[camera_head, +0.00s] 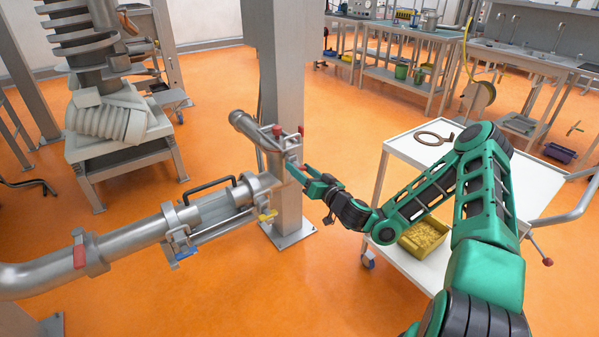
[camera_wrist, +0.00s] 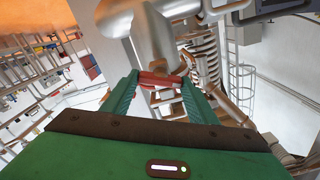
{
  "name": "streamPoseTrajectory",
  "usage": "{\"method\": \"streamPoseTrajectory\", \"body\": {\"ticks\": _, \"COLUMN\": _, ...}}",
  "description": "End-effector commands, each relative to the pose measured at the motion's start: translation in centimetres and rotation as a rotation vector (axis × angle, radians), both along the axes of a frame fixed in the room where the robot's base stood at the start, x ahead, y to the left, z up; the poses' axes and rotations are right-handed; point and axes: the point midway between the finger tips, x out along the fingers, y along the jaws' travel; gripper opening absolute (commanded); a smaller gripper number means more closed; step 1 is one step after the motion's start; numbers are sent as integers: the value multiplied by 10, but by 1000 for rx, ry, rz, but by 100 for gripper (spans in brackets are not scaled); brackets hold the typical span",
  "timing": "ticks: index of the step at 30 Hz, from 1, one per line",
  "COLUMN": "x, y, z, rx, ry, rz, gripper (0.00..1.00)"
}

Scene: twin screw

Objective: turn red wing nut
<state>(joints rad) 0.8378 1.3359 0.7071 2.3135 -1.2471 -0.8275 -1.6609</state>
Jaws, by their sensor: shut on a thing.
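The red wing nut (camera_wrist: 160,79) lies across the space between the two fingertips in the wrist view. My gripper (camera_wrist: 160,84) is shut on it, with a green finger on each side. In the head view my gripper (camera_head: 292,168) is at the right side of the steel pipe fitting (camera_head: 262,186), in front of the grey pillar. A red knob (camera_head: 277,130) shows on top of the fitting there. The fingers partly hide the gripped spot in the head view, and I cannot tell how far the nut is turned.
A yellow wing nut (camera_head: 267,215) and a blue one (camera_head: 186,253) sit along the pipe, with a red band (camera_head: 79,252) farther left. The grey pillar (camera_head: 283,60) stands close behind. A white cart (camera_head: 400,148) with a ring (camera_head: 434,139) and yellow bin (camera_head: 424,240) is under my arm.

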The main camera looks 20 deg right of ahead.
Motion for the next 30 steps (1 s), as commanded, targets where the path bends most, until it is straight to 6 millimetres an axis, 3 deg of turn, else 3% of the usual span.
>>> {"method": "streamPoseTrajectory", "body": {"ticks": 30, "x": 2, "y": -7, "z": -5, "rx": 916, "ry": 297, "rz": -13, "gripper": 31}}
